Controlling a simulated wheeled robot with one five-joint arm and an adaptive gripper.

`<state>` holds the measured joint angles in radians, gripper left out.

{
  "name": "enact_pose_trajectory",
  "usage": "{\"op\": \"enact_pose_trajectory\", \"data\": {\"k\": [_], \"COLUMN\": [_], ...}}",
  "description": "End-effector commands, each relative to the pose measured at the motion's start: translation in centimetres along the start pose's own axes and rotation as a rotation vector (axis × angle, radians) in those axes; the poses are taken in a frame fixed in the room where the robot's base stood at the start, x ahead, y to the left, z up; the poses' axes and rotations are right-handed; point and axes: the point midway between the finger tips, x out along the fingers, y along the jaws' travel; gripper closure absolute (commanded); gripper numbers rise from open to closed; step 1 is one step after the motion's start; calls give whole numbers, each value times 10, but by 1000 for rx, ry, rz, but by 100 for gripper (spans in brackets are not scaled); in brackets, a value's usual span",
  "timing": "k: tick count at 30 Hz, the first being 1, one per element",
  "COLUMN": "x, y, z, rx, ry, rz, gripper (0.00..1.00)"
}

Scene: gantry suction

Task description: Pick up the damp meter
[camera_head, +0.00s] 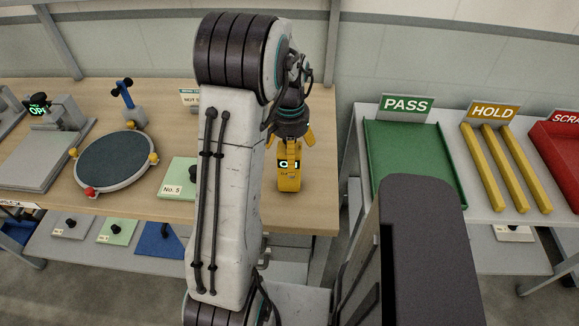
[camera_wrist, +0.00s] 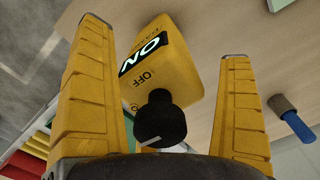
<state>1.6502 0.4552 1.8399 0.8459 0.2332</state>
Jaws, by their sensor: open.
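A yellow device with a small lit display (camera_head: 289,172), which I take to be the damp meter, is near the right end of the wooden table. In the wrist view the yellow device (camera_wrist: 186,60) shows a display reading ON, the word OFF and a black knob. My gripper (camera_head: 291,135) is just above and behind it in the head view, with yellow fingers spread. In the wrist view my gripper (camera_wrist: 163,40) is open, with the device between the fingers and gaps beside it. My gripper hides part of its top in the head view.
A green No. 5 block (camera_head: 176,178) is left of the device, partly hidden by my arm. A round grey turntable (camera_head: 116,161) and a blue-handled tool (camera_head: 125,95) stand farther left. A second table right holds a green PASS tray (camera_head: 376,187) and yellow HOLD rails (camera_head: 499,165).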

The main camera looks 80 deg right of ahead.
Motion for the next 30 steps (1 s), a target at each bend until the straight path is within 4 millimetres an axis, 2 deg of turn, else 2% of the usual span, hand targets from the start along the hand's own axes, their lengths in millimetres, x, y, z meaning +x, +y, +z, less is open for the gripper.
{"op": "enact_pose_trajectory", "data": {"k": [2, 4, 24, 30], "x": [0, 0, 0, -1], "y": [0, 0, 0, 0], "z": [0, 0, 0, 0], "rx": [0, 0, 0, 0], "ry": [0, 0, 0, 2], "rz": [0, 0, 0, 0], "gripper": [3, 7, 67, 69]}}
